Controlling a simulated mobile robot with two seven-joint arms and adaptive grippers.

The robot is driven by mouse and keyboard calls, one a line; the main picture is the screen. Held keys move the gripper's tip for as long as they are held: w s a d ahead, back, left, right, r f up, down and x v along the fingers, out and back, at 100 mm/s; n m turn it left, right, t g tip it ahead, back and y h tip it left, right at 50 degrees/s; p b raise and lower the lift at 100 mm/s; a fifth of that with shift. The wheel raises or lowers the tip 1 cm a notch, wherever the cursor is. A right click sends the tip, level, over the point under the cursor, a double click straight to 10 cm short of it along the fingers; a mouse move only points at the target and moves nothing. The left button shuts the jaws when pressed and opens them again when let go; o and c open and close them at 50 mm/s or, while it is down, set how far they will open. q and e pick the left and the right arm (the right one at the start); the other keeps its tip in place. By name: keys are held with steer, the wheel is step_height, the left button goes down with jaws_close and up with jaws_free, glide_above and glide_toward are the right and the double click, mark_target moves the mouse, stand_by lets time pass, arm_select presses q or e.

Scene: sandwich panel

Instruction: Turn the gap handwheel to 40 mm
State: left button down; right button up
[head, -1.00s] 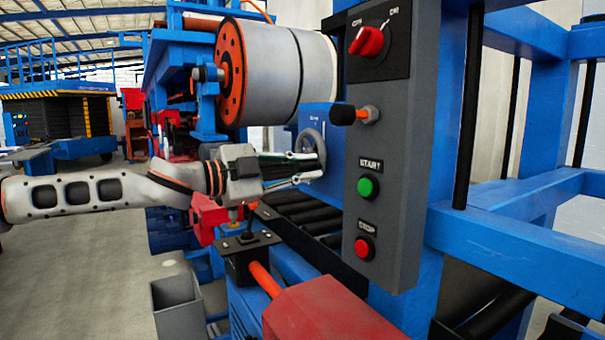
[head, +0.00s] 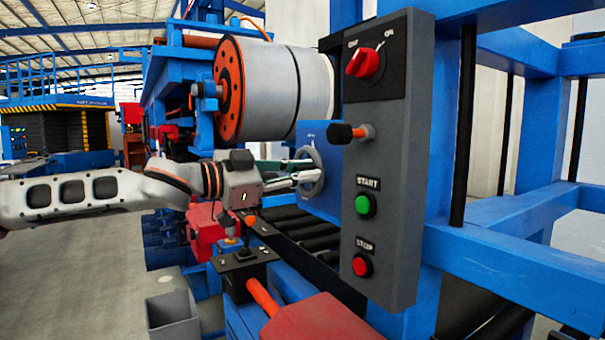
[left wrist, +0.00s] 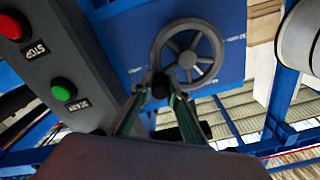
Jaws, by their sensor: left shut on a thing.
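The gap handwheel (head: 311,171) is a grey spoked wheel on a blue plate (head: 326,140), left of the grey control panel. It shows larger in the left wrist view (left wrist: 187,57), with a dark round knob (left wrist: 160,86) at its rim. My left gripper (head: 308,175) reaches the wheel from the left. In the left wrist view its fingers (left wrist: 160,92) are closed around the knob. Scale marks show on the blue plate, but they are too small to read. My right gripper is not in view.
A large roll (head: 275,85) hangs above the wheel. A joystick box (head: 241,271) stands below my arm.

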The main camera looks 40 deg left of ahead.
arm_select(q)
steer(key=shift+r, duration=0.2)
steer(key=c, duration=2)
jaws_free()
steer(key=shift+o, duration=0.2)
steer(key=shift+f, duration=0.1)
steer(key=shift+v, duration=0.75)
steer(key=v, duration=1)
steer(key=shift+s, duration=0.25)
steer(key=shift+f, duration=0.1)
